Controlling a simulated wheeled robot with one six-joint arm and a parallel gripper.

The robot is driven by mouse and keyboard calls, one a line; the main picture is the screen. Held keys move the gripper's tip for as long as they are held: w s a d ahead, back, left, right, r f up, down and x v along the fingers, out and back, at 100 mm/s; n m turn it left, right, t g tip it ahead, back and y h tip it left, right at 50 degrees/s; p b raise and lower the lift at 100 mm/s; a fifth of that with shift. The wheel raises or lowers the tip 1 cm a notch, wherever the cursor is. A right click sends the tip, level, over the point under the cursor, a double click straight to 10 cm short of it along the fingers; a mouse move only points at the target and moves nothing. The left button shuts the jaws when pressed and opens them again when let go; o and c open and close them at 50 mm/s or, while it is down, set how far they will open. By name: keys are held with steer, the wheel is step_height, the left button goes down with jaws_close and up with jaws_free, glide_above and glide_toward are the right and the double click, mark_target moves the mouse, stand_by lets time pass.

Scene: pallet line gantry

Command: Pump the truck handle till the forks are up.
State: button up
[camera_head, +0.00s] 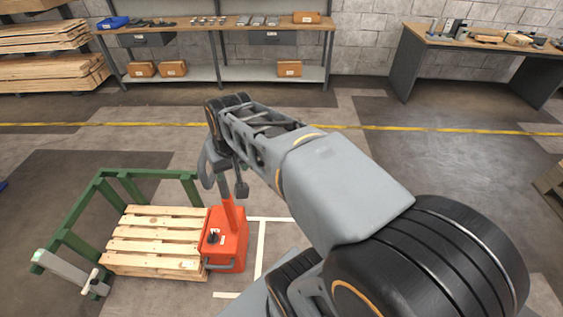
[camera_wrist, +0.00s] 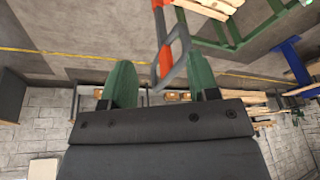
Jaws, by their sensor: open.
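The orange pallet truck (camera_head: 226,247) stands left of centre in the head view, at the right end of a wooden pallet (camera_head: 155,238). Its orange shaft (camera_head: 228,213) rises to a grey loop handle (camera_head: 206,168), partly behind my arm. The forks are hidden, so their height cannot be told. In the wrist view my gripper (camera_wrist: 160,62) is open, with two green fingers apart. The grey handle loop (camera_wrist: 185,40) appears between the fingers, close to the right one and overlapping it in the picture. I cannot tell whether they touch. No grip on the handle shows.
A green frame (camera_head: 70,225) runs along the back and left of the pallet. A workbench (camera_head: 215,27) and a table (camera_head: 480,42) stand by the back wall. The floor beyond the yellow line is mostly clear.

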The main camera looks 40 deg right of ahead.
steer(key=w+d+f+m+g+y+b, duration=0.1)
steer(key=w+d+f+m, duration=0.15)
steer(key=d, duration=0.65)
steer(key=w+d+f+m+g, duration=0.1)
steer(key=w+d+m, duration=0.3)
steer(key=d, duration=0.5)
step_height(320, 180, down, 13)
steer(key=w+p, duration=0.1)
steer(key=shift+a+f, duration=0.15)
steer(key=shift+a, duration=0.3)
steer(key=shift+w, duration=0.1)
steer(key=shift+c, duration=0.5)
jaws_close()
steer(key=c, duration=0.9)
jaws_free()
